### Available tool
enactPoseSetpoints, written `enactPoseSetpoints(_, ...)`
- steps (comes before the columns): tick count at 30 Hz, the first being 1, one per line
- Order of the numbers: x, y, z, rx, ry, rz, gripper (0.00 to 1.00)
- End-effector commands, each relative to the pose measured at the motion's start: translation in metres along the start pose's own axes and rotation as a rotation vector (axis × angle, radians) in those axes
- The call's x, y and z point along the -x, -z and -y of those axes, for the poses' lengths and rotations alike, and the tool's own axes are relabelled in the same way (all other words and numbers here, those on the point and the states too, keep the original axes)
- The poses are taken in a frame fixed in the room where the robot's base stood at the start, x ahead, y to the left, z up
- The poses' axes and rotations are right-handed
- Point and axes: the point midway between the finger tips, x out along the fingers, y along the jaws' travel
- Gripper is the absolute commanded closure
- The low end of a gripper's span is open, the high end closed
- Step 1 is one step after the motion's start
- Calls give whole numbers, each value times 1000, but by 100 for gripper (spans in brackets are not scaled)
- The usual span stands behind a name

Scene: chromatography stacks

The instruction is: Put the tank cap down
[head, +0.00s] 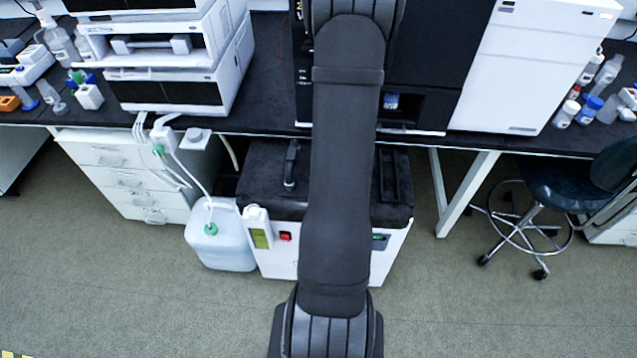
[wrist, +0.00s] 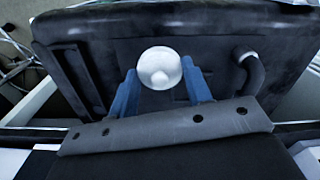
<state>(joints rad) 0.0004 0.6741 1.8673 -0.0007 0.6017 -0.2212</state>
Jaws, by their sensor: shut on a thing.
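The tank cap (wrist: 160,67) is a round white cap with a small knob, in the middle of the wrist view. My gripper (wrist: 160,73) has blue fingers closed on it from both sides. The cap is over the black top of a cabinet (wrist: 110,50); I cannot tell how far above it or whether it touches. In the head view my arm covers the middle, and the gripper and cap are hidden. The white tank (head: 222,243) with a green fitting stands on the floor left of the cabinet, which also shows in the head view (head: 262,187).
A black handle (wrist: 254,72) rises from the cabinet top right of the cap, and a recessed slot (wrist: 78,72) lies to the left. A black bench (head: 268,75) with instruments stands behind. White tubes (head: 188,170) run down to the tank. A stool (head: 560,190) stands at right.

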Motion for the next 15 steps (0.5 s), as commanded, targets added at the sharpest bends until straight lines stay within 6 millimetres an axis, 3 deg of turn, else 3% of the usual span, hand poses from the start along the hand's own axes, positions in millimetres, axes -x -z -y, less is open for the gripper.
enactPoseSetpoints(6, -28, 27, 37, 5, 0, 1, 77)
enactPoseSetpoints(15, -42, 37, 48, 1, 0, -1, 77)
